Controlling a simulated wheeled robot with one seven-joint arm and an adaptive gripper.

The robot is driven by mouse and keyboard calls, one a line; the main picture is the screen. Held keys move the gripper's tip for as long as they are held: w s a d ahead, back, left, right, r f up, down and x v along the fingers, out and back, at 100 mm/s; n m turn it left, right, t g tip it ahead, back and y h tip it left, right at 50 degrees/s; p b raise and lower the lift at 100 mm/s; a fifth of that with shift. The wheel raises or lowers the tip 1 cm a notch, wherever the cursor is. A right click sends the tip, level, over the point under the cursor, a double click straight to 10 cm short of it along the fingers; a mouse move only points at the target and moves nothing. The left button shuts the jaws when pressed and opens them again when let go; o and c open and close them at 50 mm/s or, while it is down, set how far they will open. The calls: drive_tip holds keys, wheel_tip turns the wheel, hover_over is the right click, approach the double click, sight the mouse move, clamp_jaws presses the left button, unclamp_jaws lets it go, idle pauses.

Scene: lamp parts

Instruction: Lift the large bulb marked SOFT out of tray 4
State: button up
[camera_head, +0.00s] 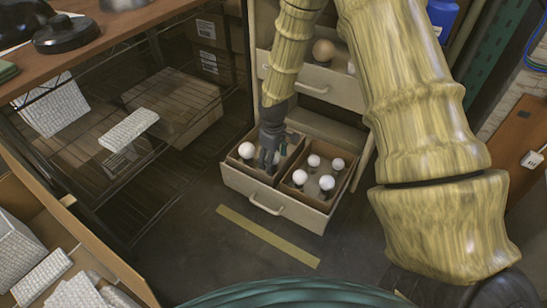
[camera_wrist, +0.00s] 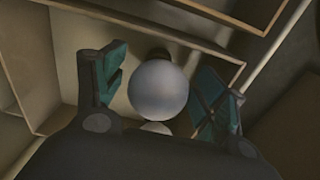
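My gripper (camera_head: 270,158) reaches down into the left compartment of the pulled-out lower drawer (camera_head: 292,212). In the wrist view my gripper (camera_wrist: 162,98) has its fingers spread on either side of a large round white bulb (camera_wrist: 158,88). The fingers look apart from the bulb, with a narrow gap at the right. Part of a second pale bulb (camera_wrist: 156,128) shows below it. In the head view a white bulb (camera_head: 246,150) sits left of my gripper, and my fingers partly hide what lies under them. No SOFT mark or tray number is legible.
The drawer's right compartment holds several white bulbs (camera_head: 314,160). An upper drawer (camera_head: 318,84), also open, holds a brownish bulb (camera_head: 323,50) and overhangs behind. Compartment walls stand close around my fingers.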

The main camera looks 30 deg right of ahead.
drive_tip(key=c, duration=0.7)
drive_tip(key=shift+c, duration=0.2)
drive_tip(key=shift+r+p, duration=0.95)
drive_tip(key=shift+p, duration=0.35)
idle(0.3)
drive_tip(key=shift+r+p, duration=1.75)
drive_tip(key=shift+p, duration=0.45)
drive_tip(key=shift+r+p, duration=2)
drive_tip(key=shift+p, duration=0.25)
